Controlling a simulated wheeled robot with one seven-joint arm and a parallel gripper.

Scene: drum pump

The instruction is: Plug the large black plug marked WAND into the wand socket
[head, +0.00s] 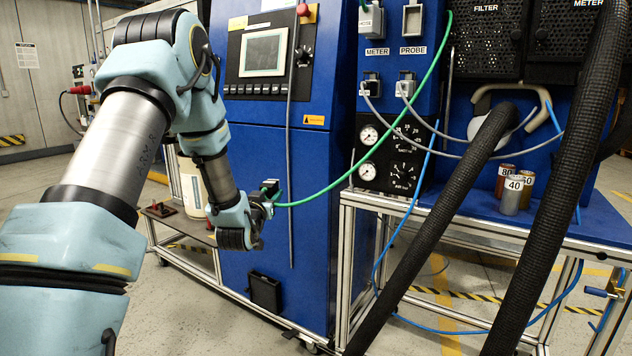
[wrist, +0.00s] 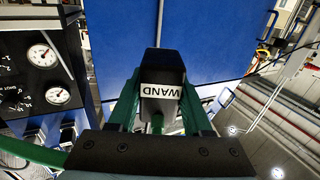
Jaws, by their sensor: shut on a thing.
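The large black plug with a white WAND label (wrist: 163,88) is held between the green fingers of my gripper (wrist: 160,115) in the wrist view. Its label reads upside down there. In the head view my gripper (head: 268,190) is in front of the blue cabinet (head: 265,170), with the plug partly hidden at its end. A green cable (head: 345,177) runs from it to the upper right. No socket labelled WAND is readable. An unlabelled black box (head: 265,291) is low on the cabinet front; I cannot tell whether it is the wand socket.
Sockets marked METER (head: 376,51) and PROBE (head: 413,50) are on the panel to the right, with grey cables plugged in below. Gauges (head: 368,135) sit under them. Thick black hoses (head: 450,215) cross the right side. A white jug (head: 192,185) stands on the left shelf.

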